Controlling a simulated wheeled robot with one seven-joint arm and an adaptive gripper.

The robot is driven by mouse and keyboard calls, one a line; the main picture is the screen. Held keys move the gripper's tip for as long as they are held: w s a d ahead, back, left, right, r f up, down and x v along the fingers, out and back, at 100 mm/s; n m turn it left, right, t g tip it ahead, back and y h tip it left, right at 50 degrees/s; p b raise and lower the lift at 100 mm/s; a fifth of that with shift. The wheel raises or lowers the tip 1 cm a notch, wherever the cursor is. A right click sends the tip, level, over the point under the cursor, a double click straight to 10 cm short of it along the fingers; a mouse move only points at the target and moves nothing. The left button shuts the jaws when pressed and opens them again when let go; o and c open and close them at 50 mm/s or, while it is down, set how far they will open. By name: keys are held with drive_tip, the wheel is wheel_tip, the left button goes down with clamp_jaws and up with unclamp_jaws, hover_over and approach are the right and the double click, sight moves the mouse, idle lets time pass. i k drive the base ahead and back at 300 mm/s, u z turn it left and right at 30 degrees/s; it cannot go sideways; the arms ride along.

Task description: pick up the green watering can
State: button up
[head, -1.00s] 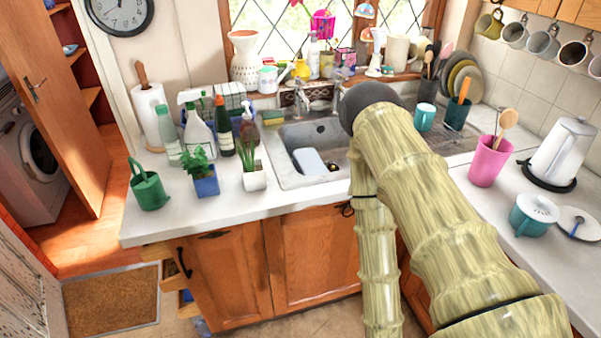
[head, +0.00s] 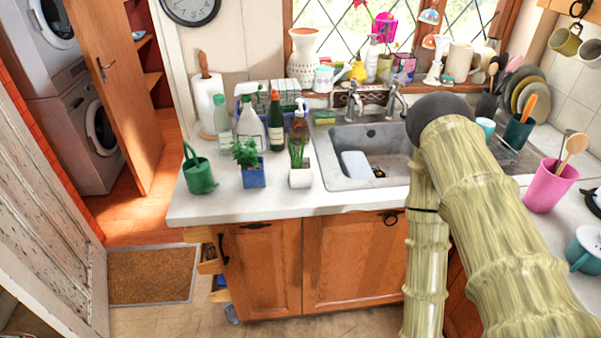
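The green watering can (head: 199,178) stands upright on the left end of the white counter (head: 240,205), near its left edge. Its tall handle rises at the left. Nothing covers it in the head view. My arm, with a bamboo-like surface, fills the right side of the view in front of the sink, well to the right of the can. My gripper cannot be made out in this view.
A plant in a blue pot (head: 252,178) stands just right of the can, then one in a white pot (head: 300,176). Bottles, including a dark green one (head: 275,122), and a paper towel roll (head: 208,100) stand behind. The sink (head: 365,150) is farther right.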

sight(197, 170)
drive_tip(key=u, duration=0.45)
drive_tip(key=k, duration=1.15)
drive_tip(key=u, duration=1.1)
drive_tip(key=i, duration=1.1)
drive_tip(key=z, duration=0.75)
